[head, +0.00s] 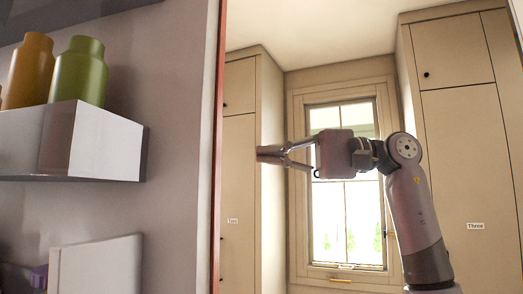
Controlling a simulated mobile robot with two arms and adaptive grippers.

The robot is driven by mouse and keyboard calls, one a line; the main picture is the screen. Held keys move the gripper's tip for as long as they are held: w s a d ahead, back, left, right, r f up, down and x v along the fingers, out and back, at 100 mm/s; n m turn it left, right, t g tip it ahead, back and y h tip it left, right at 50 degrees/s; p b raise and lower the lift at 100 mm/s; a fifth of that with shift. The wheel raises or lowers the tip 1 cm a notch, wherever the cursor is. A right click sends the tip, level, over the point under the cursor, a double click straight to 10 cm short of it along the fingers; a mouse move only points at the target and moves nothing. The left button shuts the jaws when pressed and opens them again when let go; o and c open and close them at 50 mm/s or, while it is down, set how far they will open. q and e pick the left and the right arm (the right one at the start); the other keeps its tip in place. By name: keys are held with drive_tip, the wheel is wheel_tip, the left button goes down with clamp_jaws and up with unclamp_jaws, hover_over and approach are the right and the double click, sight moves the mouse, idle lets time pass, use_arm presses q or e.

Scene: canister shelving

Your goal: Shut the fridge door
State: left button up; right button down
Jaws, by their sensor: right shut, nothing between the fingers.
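No fridge door can be made out for certain. A large grey upright panel (180,120) with a thin reddish-brown edge fills the left side; I cannot tell whether it is a wall or part of the fridge. My right gripper (264,154) is raised in the middle of the view, its fingers pointing left. It is shut and empty. Its tips show just right of the panel's edge in the picture, with no clear contact. My left gripper is out of view.
A thick white shelf (105,145) on the left carries an orange canister (28,68) and a green canister (79,72). A white box-like thing (95,265) is below. Tall cabinets (465,150) flank a window (335,215) behind my right arm.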

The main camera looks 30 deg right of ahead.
sight(215, 151)
drive_tip(key=a+p, duration=0.2)
drive_tip(key=a, duration=0.7)
drive_tip(key=shift+w+a+p, duration=0.15)
drive_tip(key=shift+a+p, duration=0.15)
drive_tip(key=shift+w, duration=0.1)
